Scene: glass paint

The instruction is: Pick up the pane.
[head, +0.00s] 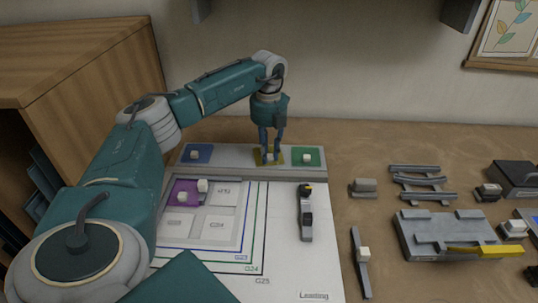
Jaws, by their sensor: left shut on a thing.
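My left gripper (271,158) points straight down at the back rack and is shut on the knob of the yellow pane (259,160). The fingers hide most of that knob. The yellow pane is in the rack's middle place or just over it; I cannot tell if it touches. A blue pane (190,156) with a pale knob lies to its left in the rack (230,166), and a green pane (315,160) with a pale knob to its right. A purple pane (178,198) lies in the board's upper left place. My right gripper is out of view.
The white board (290,271) has printed outlines and pale squares. A dark-and-grey tool (306,215) lies on its right part. Further right are a grey bar (361,262), a grey block fixture (435,237) with a yellow tool (484,252), and grey rails (420,182). A wooden cabinet (105,80) stands left.

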